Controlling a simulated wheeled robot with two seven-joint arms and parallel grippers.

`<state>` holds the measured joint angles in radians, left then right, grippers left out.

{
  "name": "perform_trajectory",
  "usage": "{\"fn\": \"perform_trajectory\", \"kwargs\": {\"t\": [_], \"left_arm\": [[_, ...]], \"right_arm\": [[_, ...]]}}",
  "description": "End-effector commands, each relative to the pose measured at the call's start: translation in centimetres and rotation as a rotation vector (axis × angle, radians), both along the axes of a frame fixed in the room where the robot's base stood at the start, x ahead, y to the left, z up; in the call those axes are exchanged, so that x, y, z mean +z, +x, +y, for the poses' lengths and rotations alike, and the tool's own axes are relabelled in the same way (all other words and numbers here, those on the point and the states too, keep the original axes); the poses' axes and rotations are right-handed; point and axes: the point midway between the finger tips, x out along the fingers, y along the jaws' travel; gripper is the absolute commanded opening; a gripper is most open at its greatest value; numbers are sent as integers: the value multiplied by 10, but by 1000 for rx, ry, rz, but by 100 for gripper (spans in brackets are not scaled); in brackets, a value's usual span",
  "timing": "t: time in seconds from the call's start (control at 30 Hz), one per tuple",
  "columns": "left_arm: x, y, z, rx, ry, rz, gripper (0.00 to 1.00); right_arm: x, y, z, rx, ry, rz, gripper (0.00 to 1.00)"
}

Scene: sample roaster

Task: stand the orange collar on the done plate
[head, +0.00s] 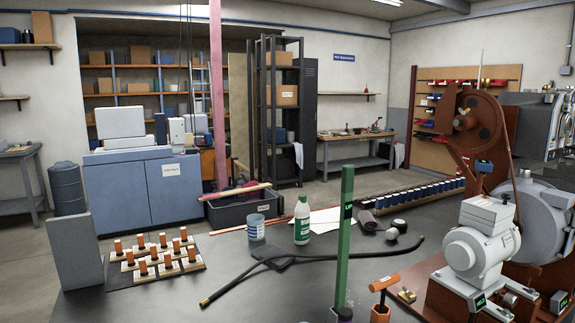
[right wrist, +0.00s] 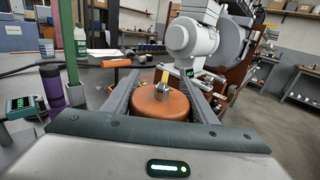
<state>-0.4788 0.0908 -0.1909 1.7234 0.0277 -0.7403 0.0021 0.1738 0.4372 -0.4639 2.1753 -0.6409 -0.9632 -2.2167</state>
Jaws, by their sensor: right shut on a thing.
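In the right wrist view my right gripper (right wrist: 160,92) is shut, its two fingers on either side of a round, domed orange-brown piece (right wrist: 158,105), which looks like the orange collar. Its underside is hidden by the gripper body. A small silver fitting and a yellow strip show just above its top; I cannot tell whether they belong to it. No gripper shows in the head view. I cannot make out a plate marked done in either view.
A grey-white motor (head: 480,245) stands at the right, near an orange T-handle (head: 383,288) and a green post (head: 344,240). A tray (head: 130,284) of orange-topped pegs is at the left. A black hose (head: 290,262) crosses the table. A purple bottle (right wrist: 53,85) stands left of my right gripper.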

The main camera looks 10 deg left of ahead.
Motion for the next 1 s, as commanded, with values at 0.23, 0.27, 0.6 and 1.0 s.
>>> {"fn": "perform_trajectory", "kwargs": {"t": [0.23, 0.27, 0.6, 1.0], "left_arm": [[-33, -16, 7, 1, 16, 8, 74], [-36, -18, 8, 0, 19, 7, 74], [-57, -32, 14, -4, 26, 6, 74], [-59, -32, 14, -3, 27, 6, 43]], "right_arm": [[43, -55, 31, 91, 10, -1, 11], [46, -61, 34, 100, 12, -1, 11], [64, -92, 49, 147, 23, -3, 11], [64, -92, 49, 148, 23, -4, 11]]}}
